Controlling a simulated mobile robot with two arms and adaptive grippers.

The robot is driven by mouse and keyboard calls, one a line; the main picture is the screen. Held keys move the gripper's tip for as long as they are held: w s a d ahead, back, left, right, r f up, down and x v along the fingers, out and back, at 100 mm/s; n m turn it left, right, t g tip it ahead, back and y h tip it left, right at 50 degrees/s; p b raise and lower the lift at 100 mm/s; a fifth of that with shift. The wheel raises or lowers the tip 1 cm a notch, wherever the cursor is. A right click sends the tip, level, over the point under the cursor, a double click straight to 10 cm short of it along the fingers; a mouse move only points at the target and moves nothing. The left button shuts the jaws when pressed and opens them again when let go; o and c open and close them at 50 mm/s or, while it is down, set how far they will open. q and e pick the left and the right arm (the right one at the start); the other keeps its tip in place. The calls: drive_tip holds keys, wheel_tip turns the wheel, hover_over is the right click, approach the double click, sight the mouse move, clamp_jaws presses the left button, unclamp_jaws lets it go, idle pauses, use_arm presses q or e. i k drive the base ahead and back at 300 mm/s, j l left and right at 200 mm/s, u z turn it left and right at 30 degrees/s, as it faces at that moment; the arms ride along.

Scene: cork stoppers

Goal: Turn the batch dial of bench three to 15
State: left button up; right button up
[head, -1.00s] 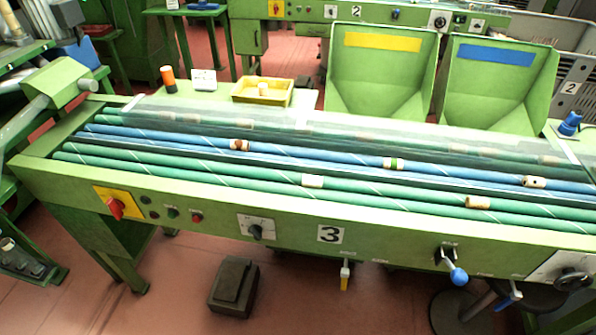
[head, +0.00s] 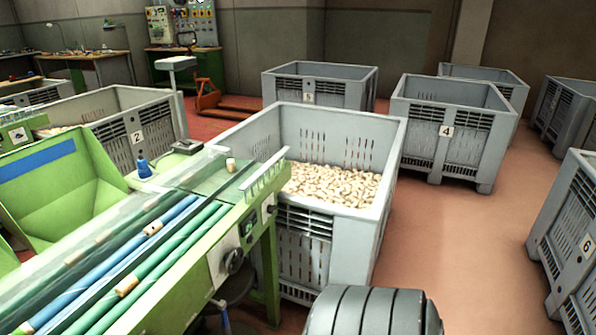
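The right end of the green bench (head: 177,290) with blue and green rollers is in the lower left of the head view. Its front panel carries a white plate with a black handwheel (head: 233,261). A small dark control (head: 247,228) sits on the panel right of the wheel. I cannot tell whether any control here is the batch dial; no scale can be read. The bench's number plate is out of view. Neither of my grippers is in view.
A grey crate of corks (head: 395,165) stands against the bench end. Crate 4 (head: 480,155), crate 6 (head: 560,260) and others stand behind and right. Red floor (head: 470,240) lies clear between them.

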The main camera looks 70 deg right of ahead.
sight(270, 210)
drive_tip(key=z, duration=1.95)
drive_tip(key=i+l+u, duration=0.15)
drive_tip(key=u, duration=0.3)
drive_tip(key=i+l+u, duration=0.1)
drive_tip(key=l+u, duration=0.3)
